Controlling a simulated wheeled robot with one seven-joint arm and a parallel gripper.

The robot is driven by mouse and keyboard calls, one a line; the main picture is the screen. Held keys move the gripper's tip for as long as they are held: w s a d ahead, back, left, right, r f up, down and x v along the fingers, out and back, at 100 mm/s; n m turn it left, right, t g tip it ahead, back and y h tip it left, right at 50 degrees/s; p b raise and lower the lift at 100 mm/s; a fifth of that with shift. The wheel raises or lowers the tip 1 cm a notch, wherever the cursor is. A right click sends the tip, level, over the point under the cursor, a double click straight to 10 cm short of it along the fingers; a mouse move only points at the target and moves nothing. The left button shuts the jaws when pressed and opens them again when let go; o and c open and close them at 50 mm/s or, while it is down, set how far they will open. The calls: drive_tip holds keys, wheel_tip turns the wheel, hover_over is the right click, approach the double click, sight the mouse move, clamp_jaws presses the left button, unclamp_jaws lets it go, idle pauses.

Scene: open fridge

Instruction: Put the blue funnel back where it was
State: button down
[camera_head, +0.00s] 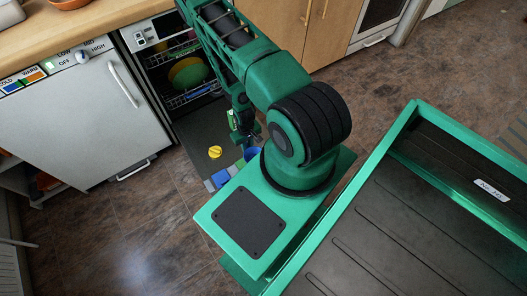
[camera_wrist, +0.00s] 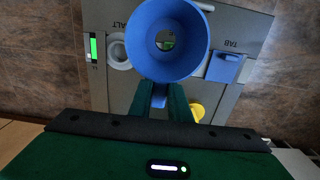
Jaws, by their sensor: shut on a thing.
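The blue funnel (camera_wrist: 142,55) is in my gripper, its wide mouth facing the wrist camera. My gripper (camera_wrist: 160,93) is shut on a blue part at the funnel's near side. In the head view the funnel (camera_head: 252,153) shows partly, beside my gripper (camera_head: 246,138) and partly behind my arm. Through the funnel's hole I see a small greenish patch. How high the funnel is above the panel I cannot tell.
A blue flap (camera_wrist: 225,68) marked "TAB" is right of the funnel. A yellow cap (camera_wrist: 195,111) lies near my right finger; it also shows in the head view (camera_head: 215,152). An open appliance with racks (camera_head: 188,75) stands behind. A white cabinet door (camera_head: 70,110) is left.

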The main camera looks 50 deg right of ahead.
drive_tip(key=w+d+f, duration=0.1)
drive_tip(key=d+f, duration=0.1)
drive_tip(key=d, duration=0.1)
drive_tip(key=w+d+f, duration=0.1)
drive_tip(key=d+f, duration=0.1)
drive_tip(key=d, duration=0.2)
drive_tip(key=w+d+f, duration=0.1)
drive_tip(key=d+f, duration=0.1)
drive_tip(key=d, duration=0.2)
drive_tip(key=shift+f, duration=0.4)
drive_tip(key=shift+s+f, duration=0.1)
drive_tip(key=shift+f, duration=1.75)
drive_tip(key=c, duration=1.7)
unclamp_jaws()
drive_tip(key=shift+o, duration=0.2)
